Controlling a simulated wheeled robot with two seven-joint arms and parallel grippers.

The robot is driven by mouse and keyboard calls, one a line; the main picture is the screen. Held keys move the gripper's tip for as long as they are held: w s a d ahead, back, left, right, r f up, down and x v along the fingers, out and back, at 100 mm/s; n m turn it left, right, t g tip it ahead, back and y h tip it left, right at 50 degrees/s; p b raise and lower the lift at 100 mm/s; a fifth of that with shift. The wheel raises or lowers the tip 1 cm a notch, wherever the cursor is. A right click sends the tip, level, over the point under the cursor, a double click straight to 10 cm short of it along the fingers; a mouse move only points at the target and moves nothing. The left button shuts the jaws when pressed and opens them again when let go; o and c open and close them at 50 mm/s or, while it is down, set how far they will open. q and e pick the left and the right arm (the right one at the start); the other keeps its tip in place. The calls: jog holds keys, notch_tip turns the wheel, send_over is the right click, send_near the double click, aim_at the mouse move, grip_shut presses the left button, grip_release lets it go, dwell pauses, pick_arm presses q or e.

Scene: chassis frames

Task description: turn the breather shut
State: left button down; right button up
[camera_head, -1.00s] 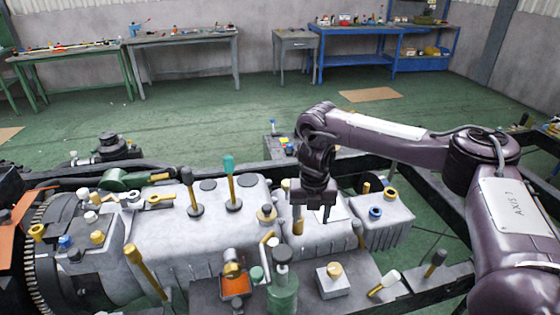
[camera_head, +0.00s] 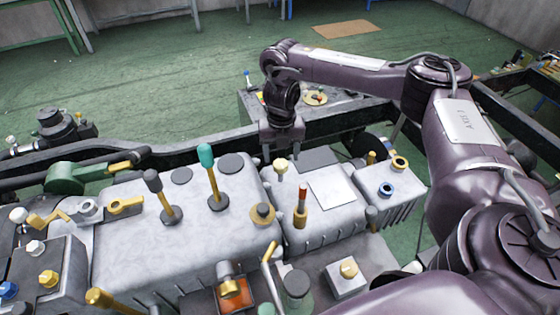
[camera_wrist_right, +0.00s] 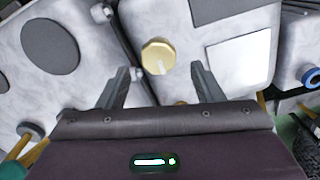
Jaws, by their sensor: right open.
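A pale yellow round cap on a short stem, which looks like the breather (camera_head: 281,165), stands on the grey gearbox housing (camera_head: 120,235). In the right wrist view the breather (camera_wrist_right: 158,56) shows from above with a light line across its face, just ahead of the space between the fingers. My right gripper (camera_head: 283,148) points down, open and empty, right by the breather. Its two fingers also show in the wrist view (camera_wrist_right: 163,86), one to each side and apart from the cap. The exact height gap is hard to judge. My left gripper is not in view.
A yellow post with a brown top (camera_head: 300,205) stands close in front of the breather. A teal-topped lever (camera_head: 211,176) and a grey-topped lever (camera_head: 161,195) stand to the left. A dark frame rail (camera_head: 205,140) runs behind. A blue ring fitting (camera_head: 386,189) is on the right.

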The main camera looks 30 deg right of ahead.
aim_at(281, 163)
jog(key=f, duration=0.3)
jog(key=shift+w+f, duration=0.2)
jog(key=shift+w, duration=0.05)
jog(key=shift+f+p, duration=0.25)
jog(key=shift+p, duration=0.05)
jog(key=c, duration=1)
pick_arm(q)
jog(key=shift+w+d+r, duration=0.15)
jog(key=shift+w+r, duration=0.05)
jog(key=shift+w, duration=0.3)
pick_arm(e)
jog(key=shift+o, duration=0.2)
